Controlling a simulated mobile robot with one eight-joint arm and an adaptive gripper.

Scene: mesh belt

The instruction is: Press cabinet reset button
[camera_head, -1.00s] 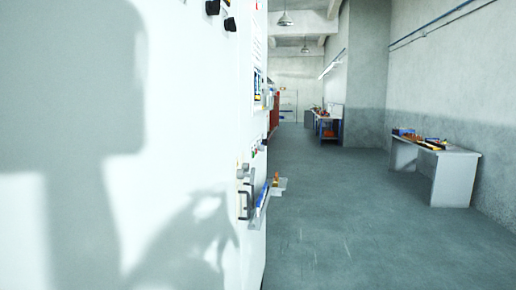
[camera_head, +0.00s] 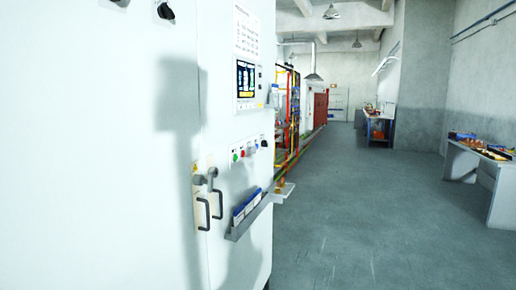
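A tall white cabinet (camera_head: 90,150) fills the left side of the head view. Its front carries a small button panel (camera_head: 248,150) with a green button (camera_head: 235,157), a red button (camera_head: 242,153) and dark knobs beside them. I cannot read which button is the reset. A lit display (camera_head: 246,80) is set above the panel. My gripper is not in view; only a shadow, likely of my own body, falls on the cabinet front.
Black door handles (camera_head: 210,210) and a shelf with blue binders (camera_head: 248,212) stick out from the cabinet. Red and yellow pipework (camera_head: 290,115) stands behind it. Workbenches (camera_head: 485,170) line the right wall. The grey floor (camera_head: 360,220) between is clear.

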